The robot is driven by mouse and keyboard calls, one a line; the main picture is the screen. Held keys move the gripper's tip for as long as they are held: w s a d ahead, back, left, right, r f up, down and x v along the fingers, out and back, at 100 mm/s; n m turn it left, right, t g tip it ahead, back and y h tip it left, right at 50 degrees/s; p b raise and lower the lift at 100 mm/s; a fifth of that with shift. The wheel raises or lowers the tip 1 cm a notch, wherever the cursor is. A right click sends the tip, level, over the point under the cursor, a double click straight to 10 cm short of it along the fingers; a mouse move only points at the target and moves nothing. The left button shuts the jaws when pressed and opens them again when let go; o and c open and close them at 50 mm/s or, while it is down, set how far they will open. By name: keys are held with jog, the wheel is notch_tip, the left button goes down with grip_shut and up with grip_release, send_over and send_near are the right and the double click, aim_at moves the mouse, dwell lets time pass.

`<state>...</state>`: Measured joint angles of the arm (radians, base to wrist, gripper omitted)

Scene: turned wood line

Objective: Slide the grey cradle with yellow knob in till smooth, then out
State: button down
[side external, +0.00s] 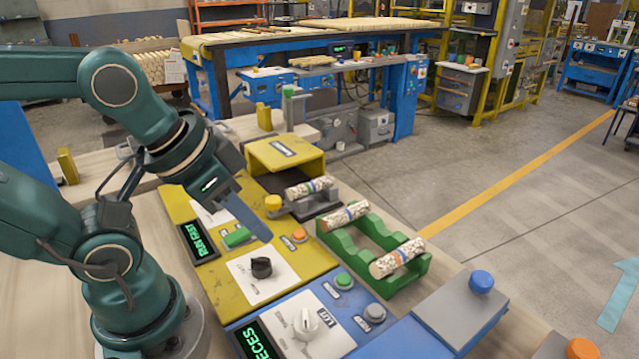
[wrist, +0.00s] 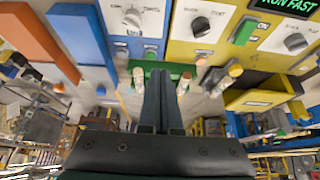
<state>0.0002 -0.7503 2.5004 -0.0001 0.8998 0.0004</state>
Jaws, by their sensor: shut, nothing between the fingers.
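The grey cradle (side external: 318,208) sits outside the mouth of a yellow housing (side external: 287,156), with a speckled, banded wood piece (side external: 308,187) lying on it. Its yellow knob (side external: 272,202) is at its left end. In the wrist view the cradle (wrist: 213,78) and knob (wrist: 235,70) are right of the fingers, near the housing (wrist: 262,97). My gripper (side external: 264,236) is shut and empty, above the yellow panel and in front of the knob, apart from it. Its closed fingers (wrist: 159,74) also show in the wrist view. A display (side external: 197,240) reads RUN FAST.
The yellow panel has a black dial (side external: 261,267), a green rocker (side external: 237,237) and an orange button (side external: 299,235). A green rack (side external: 413,273) holding two wood pieces stands right of the cradle. A blue panel with a white dial (side external: 305,324) is nearest the camera.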

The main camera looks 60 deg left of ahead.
jog(key=c, duration=0.9)
grip_release()
jog(key=shift+o, duration=0.9)
jog(key=shift+r+n, duration=0.1)
jog(key=shift+n, duration=0.3)
jog(key=w+a+r+n, duration=0.2)
jog(key=w+r+n, duration=0.2)
jog(key=w+n, duration=0.1)
jog(key=n+g, duration=0.6)
jog(key=n, duration=0.4)
send_over(273, 199)
notch_tip(273, 199, down, 11)
jog(key=shift+f, duration=2.45)
